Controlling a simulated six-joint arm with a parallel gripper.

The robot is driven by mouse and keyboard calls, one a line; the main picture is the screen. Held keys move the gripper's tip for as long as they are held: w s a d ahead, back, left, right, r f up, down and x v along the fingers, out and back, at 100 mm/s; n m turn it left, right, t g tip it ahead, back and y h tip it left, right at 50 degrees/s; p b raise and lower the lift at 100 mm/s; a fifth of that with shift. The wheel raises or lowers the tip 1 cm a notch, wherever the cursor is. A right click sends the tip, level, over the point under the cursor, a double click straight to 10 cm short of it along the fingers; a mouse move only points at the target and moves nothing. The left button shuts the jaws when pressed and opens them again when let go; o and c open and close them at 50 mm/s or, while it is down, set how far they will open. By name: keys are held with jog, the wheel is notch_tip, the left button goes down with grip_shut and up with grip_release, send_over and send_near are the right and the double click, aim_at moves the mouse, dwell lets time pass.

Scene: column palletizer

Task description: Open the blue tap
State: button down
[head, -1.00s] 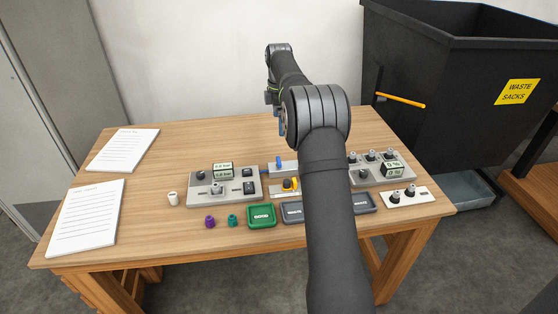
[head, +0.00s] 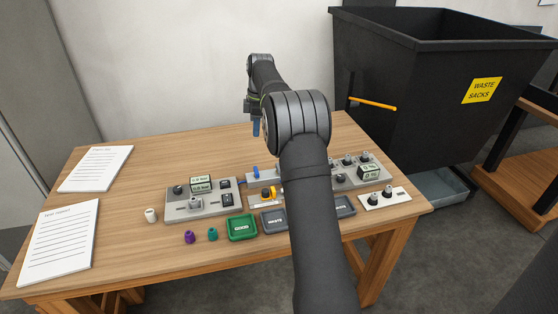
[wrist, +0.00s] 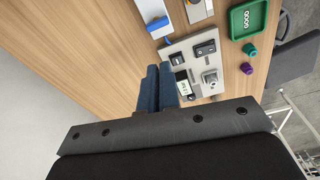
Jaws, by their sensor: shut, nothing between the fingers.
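The blue tap (head: 255,172) is a small blue lever standing up on a light grey block (head: 262,180) at the table's middle. In the wrist view the blue tap (wrist: 158,24) lies at the top centre, past the fingertips. My gripper (head: 256,134) points down behind and above the tap, apart from it. In the wrist view my gripper (wrist: 158,70) has its two blue fingers together, with nothing between them. My arm hides the right end of the tap's block in the head view.
A grey panel (head: 168,208) with a display stands left of the tap. Another panel (head: 372,178) is to the right.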

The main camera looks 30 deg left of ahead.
aim_at(256, 172)
jog(key=w+d+f+m+y, duration=0.1)
jog(key=d+f+m+y, duration=0.5)
jog(key=m, duration=0.9)
notch_tip(256, 172, down, 3)
jog(key=d, duration=0.3)
jog(key=shift+w, duration=0.1)
jog(key=x, duration=1)
jog(key=shift+a+r, duration=0.2)
